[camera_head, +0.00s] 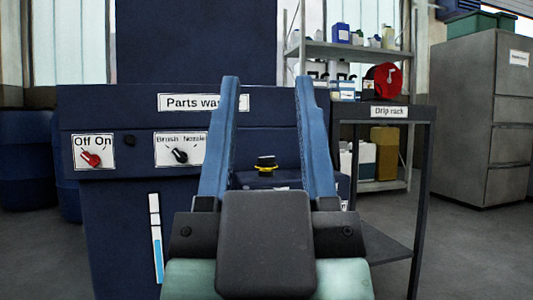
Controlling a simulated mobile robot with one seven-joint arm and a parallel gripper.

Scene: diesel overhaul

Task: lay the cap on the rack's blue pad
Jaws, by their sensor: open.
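My gripper (266,82) is open, its two blue fingers pointing away from me in front of the parts washer (75,125), with nothing held between the tips. A small black knob-like piece with a yellow ring (265,163) shows in the gap between the fingers, on a dark blue surface beyond my gripper. It may be the cap, but I cannot tell for sure. The drip rack (425,113) is a dark frame at right, beyond the right finger. I cannot make out a blue pad on its top.
A round red object (387,80) stands at the drip rack's top. The washer's front has a red knob (91,159) and a black knob (181,155). Shelves (360,50) with bottles stand behind. A grey cabinet (480,115) is at far right, with open floor before it.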

